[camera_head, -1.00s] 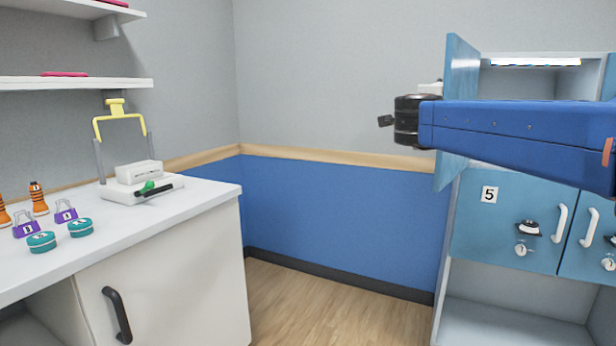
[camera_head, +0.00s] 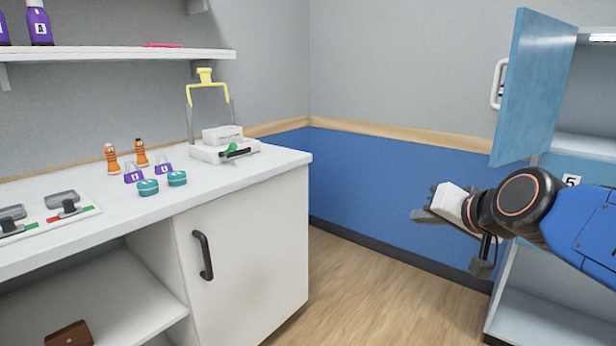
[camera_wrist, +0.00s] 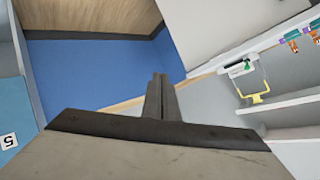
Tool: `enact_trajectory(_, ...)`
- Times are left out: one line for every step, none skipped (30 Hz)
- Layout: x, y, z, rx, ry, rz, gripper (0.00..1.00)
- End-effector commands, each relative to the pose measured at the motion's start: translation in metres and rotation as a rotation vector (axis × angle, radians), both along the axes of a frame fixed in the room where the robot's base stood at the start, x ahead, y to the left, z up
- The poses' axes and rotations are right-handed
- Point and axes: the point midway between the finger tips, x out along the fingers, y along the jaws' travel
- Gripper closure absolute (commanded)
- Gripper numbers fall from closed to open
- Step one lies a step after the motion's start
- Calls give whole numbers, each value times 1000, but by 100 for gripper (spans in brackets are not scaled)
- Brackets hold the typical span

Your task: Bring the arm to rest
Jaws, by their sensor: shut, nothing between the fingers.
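My gripper (camera_head: 424,215) is at the right of the head view, in front of the blue lower wall. It points left and is held in the air, apart from the counter and the cabinet. In the wrist view my gripper (camera_wrist: 161,95) shows its two fingers together, shut with nothing between them. My blue arm reaches in from the right edge of the head view.
The white counter (camera_head: 290,158) at left holds orange bottles, purple padlocks, teal round tins and a device with a yellow handle (camera_head: 206,85). A blue cabinet door (camera_head: 530,90) stands open above my gripper. The wooden floor (camera_head: 375,290) between is clear.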

Motion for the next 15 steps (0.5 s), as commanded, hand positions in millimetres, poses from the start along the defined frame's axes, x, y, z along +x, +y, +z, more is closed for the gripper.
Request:
enact_trajectory(-19,0,-23,-51,57,33,100)
enact_trajectory(-31,-1,-37,-85,93,54,100)
enact_trajectory(-47,-3,-57,-130,144,79,100)
enact_trajectory(-59,-5,-70,-162,181,96,100)
enact_trajectory(-72,-8,-84,-195,220,113,100)
enact_trajectory(-88,-12,-100,-236,269,133,100)
enact_trajectory(-100,-16,-112,-265,306,146,100)
enact_trajectory(-111,-20,-123,-294,339,158,100)
enact_trajectory(-125,-26,-136,-329,384,172,100)
enact_trajectory(-135,-30,-145,-353,414,180,100)
enact_trajectory(-144,-34,-152,-375,441,188,100)
enact_trajectory(-155,-38,-161,-401,474,196,100)
enact_trajectory(-162,-42,-167,-418,496,201,100)
enact_trajectory(-168,-45,-171,-431,513,206,100)
enact_trajectory(-174,-48,-176,-447,533,209,100)
